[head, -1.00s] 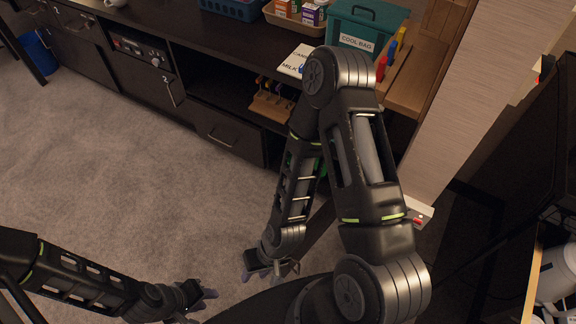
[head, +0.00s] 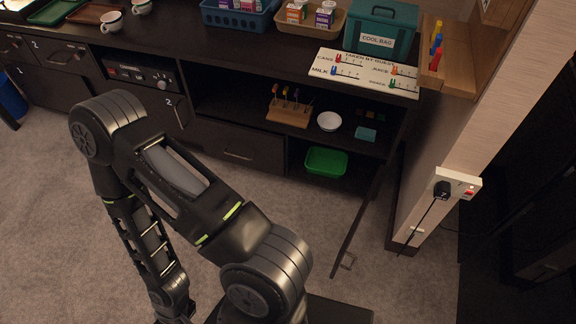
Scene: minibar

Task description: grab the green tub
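The green tub (head: 326,162) is a shallow, open, bright green container. It sits in the lowest open compartment of the dark cabinet, under the middle shelf, and its front is unobstructed.
An open cabinet door (head: 362,222) stands edge-on just right of the tub. The shelf above holds a wooden rack (head: 289,113), a white bowl (head: 329,121) and a teal box (head: 366,134). A wall socket with a plug (head: 443,189) is at right. Carpet before the tub is clear.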

